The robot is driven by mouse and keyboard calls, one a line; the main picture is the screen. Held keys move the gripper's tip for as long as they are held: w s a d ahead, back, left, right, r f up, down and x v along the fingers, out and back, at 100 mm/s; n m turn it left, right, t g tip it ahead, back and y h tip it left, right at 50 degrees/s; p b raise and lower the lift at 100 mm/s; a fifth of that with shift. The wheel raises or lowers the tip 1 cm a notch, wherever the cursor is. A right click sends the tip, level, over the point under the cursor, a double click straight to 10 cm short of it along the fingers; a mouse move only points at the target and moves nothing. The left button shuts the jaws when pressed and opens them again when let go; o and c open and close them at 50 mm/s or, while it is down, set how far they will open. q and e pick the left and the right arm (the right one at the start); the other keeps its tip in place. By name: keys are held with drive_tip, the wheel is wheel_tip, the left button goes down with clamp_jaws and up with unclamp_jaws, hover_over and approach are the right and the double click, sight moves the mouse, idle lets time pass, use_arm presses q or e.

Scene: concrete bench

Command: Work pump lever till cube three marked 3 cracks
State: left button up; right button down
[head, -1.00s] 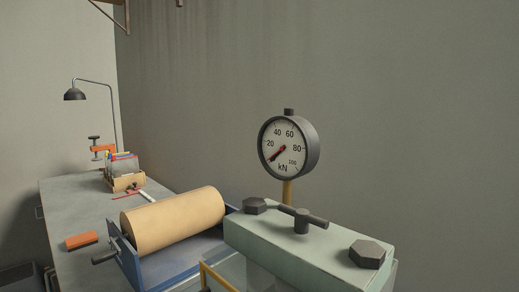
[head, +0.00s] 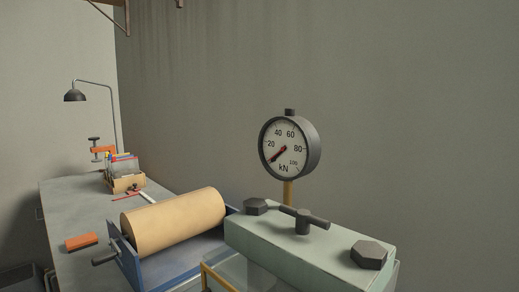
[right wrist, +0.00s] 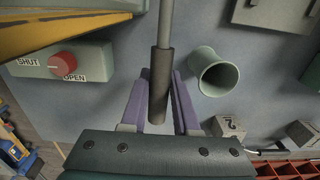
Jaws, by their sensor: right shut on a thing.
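In the right wrist view my right gripper (right wrist: 161,76) has its purple fingers on either side of the dark grip of the pump lever (right wrist: 160,66) and is shut on it. The lever's grey rod runs up out of the picture. In the head view the round kN gauge (head: 287,147) stands above the pale green press head (head: 300,246); its red needle points low, below the 20 mark. A grey cube marked 2 (right wrist: 230,127) is at the lower right of the wrist view. No cube marked 3 can be made out. My left gripper is in neither view.
A red knob (right wrist: 63,63) sits between SHUT and OPEN labels. A green tube (right wrist: 215,72) and another grey block (right wrist: 301,134) are on the right.

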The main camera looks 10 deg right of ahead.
drive_tip(key=shift+s+a+r, duration=0.1)
drive_tip(key=shift+s+r, duration=0.05)
drive_tip(key=shift+r, duration=0.05)
drive_tip(key=r, duration=0.2)
drive_tip(key=w+d+r, duration=0.1)
drive_tip(key=r, duration=0.5)
drive_tip(key=shift+w+d, duration=0.3)
drive_tip(key=shift+w+d+r, duration=0.1)
drive_tip(key=shift+d+r, duration=0.05)
drive_tip(key=shift+r, duration=0.15)
drive_tip(key=shift+f, duration=0.15)
